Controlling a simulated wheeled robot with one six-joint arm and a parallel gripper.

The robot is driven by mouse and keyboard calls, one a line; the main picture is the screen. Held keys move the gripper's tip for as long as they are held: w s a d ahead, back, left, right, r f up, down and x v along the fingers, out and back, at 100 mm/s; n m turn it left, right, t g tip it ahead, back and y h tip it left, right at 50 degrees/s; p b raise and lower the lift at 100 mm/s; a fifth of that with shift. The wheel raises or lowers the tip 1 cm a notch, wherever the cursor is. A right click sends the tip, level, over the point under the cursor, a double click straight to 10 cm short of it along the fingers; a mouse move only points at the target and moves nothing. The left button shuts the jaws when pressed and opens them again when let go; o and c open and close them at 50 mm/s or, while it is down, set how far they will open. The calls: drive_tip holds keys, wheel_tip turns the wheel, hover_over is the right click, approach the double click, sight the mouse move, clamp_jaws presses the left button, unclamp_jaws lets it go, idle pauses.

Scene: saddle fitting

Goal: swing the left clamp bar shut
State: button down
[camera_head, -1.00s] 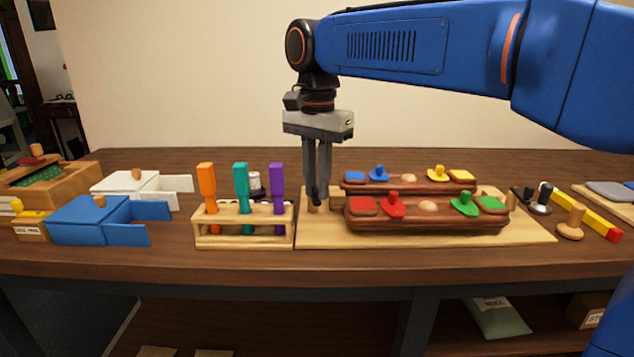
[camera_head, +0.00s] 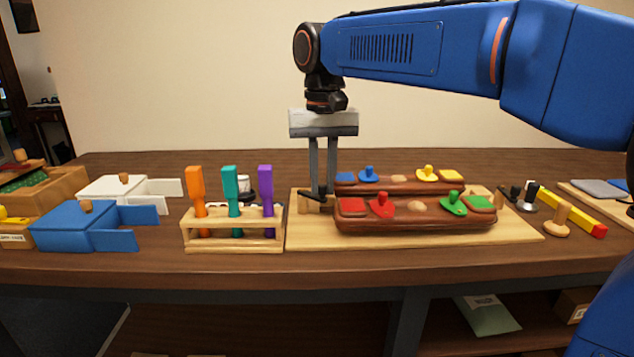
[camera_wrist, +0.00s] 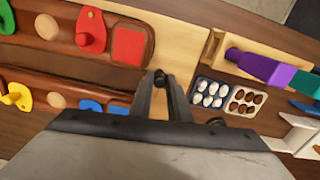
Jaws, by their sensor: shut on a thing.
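The left clamp bar (camera_head: 312,198) is a short dark bar by the wooden post at the left end of the fixture board (camera_head: 305,235). My gripper (camera_head: 322,192) points straight down and is shut on the bar, its fingers hiding the bar's middle. In the wrist view my fingertips (camera_wrist: 166,82) meet close together, with a dark round bar end (camera_wrist: 160,77) at them and another dark piece (camera_wrist: 216,122) to the right. The front dark red wooden saddle (camera_head: 415,224) lies just right of the bar; a second saddle (camera_head: 400,187) lies behind it.
A rack (camera_head: 235,245) with orange, teal and purple handled tools stands close left of the board. Blue and white boxes (camera_head: 75,235) are farther left. At the right are a wooden knob (camera_head: 563,222) and a yellow bar with a red end (camera_head: 575,212).

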drive_tip(key=w+n, duration=0.1)
drive_tip(key=n, duration=0.1)
drive_tip(key=w+d+n, duration=0.1)
drive_tip(key=n, duration=0.1)
drive_tip(key=shift+w+d+n, duration=0.1)
drive_tip(key=shift+w+n, duration=0.3)
drive_tip(key=shift+n, duration=0.55)
drive_tip(key=shift+w+d+n, duration=0.1)
drive_tip(key=shift+w+n, duration=0.25)
drive_tip(key=shift+n, duration=0.6)
drive_tip(key=c, duration=1.7)
unclamp_jaws()
drive_tip(key=shift+o, duration=0.2)
wheel_tip(320, 180, up, 17)
drive_tip(key=shift+r, duration=0.2)
